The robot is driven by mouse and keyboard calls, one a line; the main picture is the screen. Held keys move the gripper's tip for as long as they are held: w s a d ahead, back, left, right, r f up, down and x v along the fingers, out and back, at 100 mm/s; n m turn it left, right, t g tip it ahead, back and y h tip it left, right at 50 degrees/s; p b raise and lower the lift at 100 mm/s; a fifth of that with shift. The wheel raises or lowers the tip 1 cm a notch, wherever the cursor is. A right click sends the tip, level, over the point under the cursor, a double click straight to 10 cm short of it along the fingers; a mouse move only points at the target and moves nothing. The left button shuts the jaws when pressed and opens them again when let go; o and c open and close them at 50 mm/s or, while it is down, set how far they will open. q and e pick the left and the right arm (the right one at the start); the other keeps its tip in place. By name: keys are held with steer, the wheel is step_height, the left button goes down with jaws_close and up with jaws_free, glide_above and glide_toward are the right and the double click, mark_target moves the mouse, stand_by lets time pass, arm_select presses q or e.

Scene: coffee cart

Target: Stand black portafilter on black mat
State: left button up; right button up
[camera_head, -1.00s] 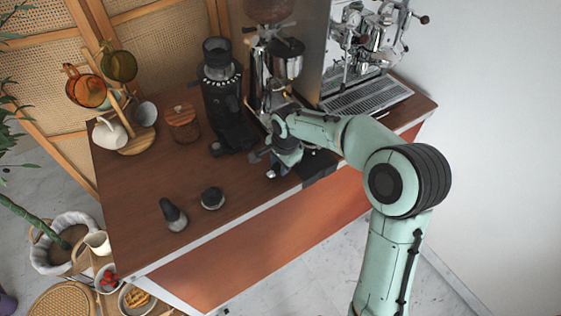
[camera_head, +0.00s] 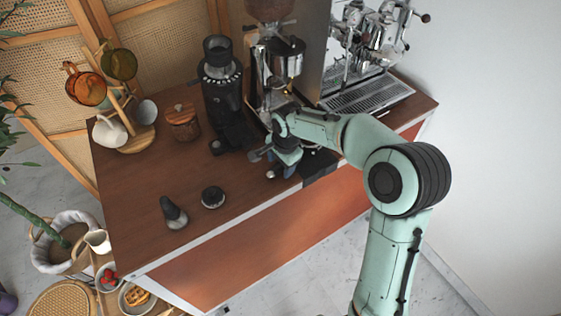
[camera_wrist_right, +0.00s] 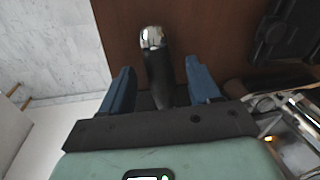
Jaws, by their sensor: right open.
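The black portafilter shows in the right wrist view as a black handle (camera_wrist_right: 157,80) with a shiny metal end. Its other end is hidden behind my gripper's body. My right gripper (camera_wrist_right: 162,88) is open, with one blue finger on each side of the handle and gaps between. In the head view the right gripper (camera_head: 270,163) is low over the counter's front edge, and the portafilter is mostly hidden by it. The black mat (camera_head: 320,163) lies at the counter's front edge, just right of the gripper. My left gripper is not in view.
A black grinder (camera_head: 222,95) and a chrome grinder (camera_head: 277,70) stand behind the gripper. The espresso machine (camera_head: 365,50) is at the back right. A tamper (camera_head: 173,214) and a round black tool (camera_head: 212,197) stand front left. The counter's middle left is clear.

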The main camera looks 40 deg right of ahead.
step_height(320, 180, up, 13)
steer(key=s+p, duration=0.1)
steer(key=s, duration=0.1)
steer(key=shift+s+a+r, duration=0.15)
steer(key=shift+s+a, duration=0.05)
steer(key=shift+s, duration=0.1)
stand_by(0.3)
